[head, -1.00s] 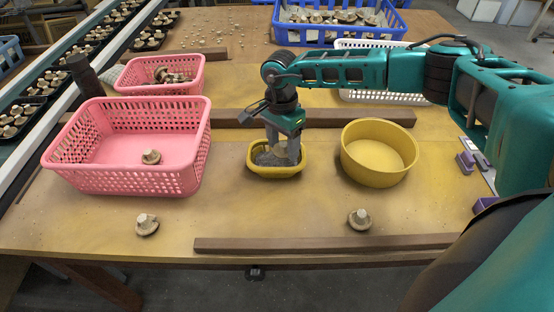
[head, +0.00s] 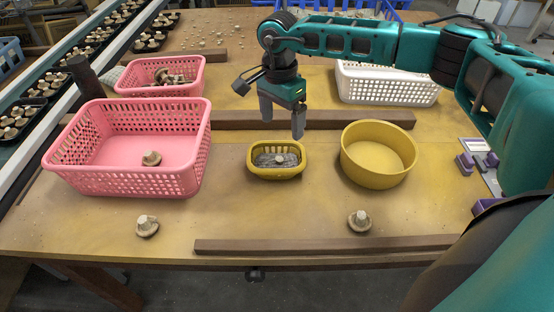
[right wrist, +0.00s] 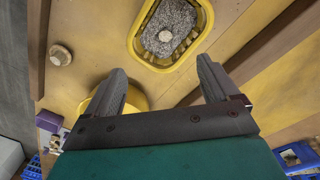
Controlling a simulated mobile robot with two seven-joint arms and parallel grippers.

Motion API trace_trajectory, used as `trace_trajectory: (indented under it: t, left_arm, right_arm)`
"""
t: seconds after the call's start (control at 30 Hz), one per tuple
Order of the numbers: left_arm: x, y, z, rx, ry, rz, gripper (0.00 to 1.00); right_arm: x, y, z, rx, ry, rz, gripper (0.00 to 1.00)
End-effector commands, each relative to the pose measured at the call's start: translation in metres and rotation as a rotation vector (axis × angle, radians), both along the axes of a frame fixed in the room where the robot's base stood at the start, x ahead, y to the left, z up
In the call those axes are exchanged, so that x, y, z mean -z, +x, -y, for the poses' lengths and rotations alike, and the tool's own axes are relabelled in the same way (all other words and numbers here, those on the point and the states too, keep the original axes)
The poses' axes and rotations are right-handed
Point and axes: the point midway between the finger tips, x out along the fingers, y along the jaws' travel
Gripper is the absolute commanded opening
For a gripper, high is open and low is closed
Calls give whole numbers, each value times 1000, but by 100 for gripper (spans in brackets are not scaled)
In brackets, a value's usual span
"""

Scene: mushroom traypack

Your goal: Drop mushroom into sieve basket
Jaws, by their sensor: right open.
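The small yellow sieve basket (head: 277,175) stands mid-table in the head view. It also shows at the top of the right wrist view (right wrist: 138,50). A pale mushroom (right wrist: 166,36) lies on the grey lining inside it, small in the head view (head: 280,159). My right gripper (head: 282,120) is open and empty above and behind the basket, clear of it. Its two fingers are spread apart in the right wrist view (right wrist: 161,80). One mushroom (head: 147,226) stands on the table at front left and another (head: 359,220) at front right. My left gripper is out of view.
A large pink basket (head: 125,183) holding one mushroom (head: 151,158) stands at left, with a smaller pink basket (head: 150,91) behind. A yellow bowl (head: 375,176) stands right of the sieve basket. Wooden strips (head: 325,245) cross the table; a white basket (head: 390,92) stands behind.

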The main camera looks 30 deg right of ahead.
Motion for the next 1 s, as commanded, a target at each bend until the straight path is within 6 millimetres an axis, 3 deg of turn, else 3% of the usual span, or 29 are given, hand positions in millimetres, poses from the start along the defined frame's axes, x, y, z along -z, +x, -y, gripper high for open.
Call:
trace_trajectory:
  t: [0.1, 0.33, 1.0]
  left_arm:
    - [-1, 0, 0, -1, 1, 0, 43]
    - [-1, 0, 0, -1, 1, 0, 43]
    - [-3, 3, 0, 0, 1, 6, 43]
  right_arm:
    - [-25, 2, 0, -1, 1, 2, 88]
    - [-50, 3, -1, 0, 0, -1, 88]
    - [-53, 3, -1, 0, 0, -2, 88]
